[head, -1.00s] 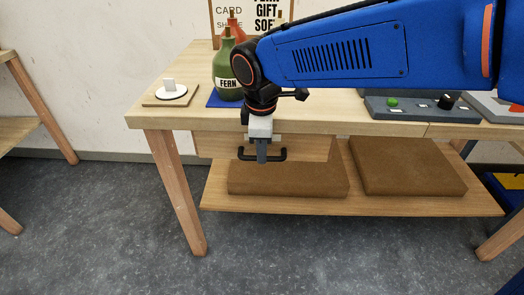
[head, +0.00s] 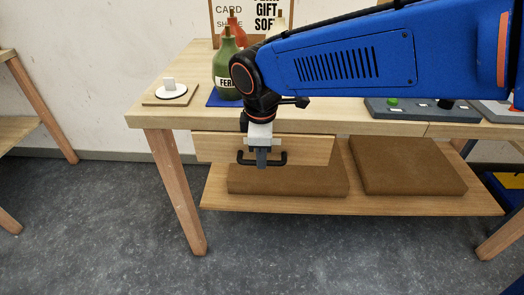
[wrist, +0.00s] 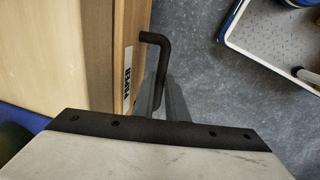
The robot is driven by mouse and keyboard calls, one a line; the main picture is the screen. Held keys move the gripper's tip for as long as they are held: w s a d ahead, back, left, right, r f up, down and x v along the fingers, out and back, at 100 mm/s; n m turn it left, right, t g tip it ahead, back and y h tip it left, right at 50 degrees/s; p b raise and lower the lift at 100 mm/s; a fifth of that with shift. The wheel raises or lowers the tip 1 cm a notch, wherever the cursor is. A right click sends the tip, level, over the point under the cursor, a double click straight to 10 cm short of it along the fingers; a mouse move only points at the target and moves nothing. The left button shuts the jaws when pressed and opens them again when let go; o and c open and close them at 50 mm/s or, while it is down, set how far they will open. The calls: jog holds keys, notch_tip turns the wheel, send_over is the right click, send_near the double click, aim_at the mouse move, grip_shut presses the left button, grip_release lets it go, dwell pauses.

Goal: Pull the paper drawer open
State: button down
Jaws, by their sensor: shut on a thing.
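The paper drawer (head: 310,150) has a pale wooden front under the table top, and its front stands out a little from the table edge. In the wrist view the drawer front (wrist: 103,50) carries a white "PAPER" label (wrist: 128,78). Its black bar handle (head: 277,158) also shows in the wrist view (wrist: 163,48). My gripper (head: 261,160) is shut on the middle of the handle, pointing down; in the wrist view its grey fingers (wrist: 163,100) sit around the bar. The inside of the drawer is not visible.
On the table (head: 165,118) stand a green bottle (head: 226,75), a white round piece on a board (head: 171,91) and a grey control panel (head: 420,108). Brown slabs (head: 400,165) lie on the lower shelf (head: 380,207). The floor in front is clear.

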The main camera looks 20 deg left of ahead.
jog(key=s+d, duration=0.2)
jog(key=s, duration=0.9)
jog(key=s+d, duration=0.3)
jog(key=s, duration=0.8)
jog(key=shift+s+d, duration=0.15)
jog(key=shift+s, duration=0.05)
jog(key=shift+r, duration=0.1)
jog(key=c, duration=2)
grip_release()
jog(key=shift+c, duration=0.2)
jog(key=s+r, duration=0.3)
jog(key=r, duration=1.4)
jog(key=shift+d, duration=0.45)
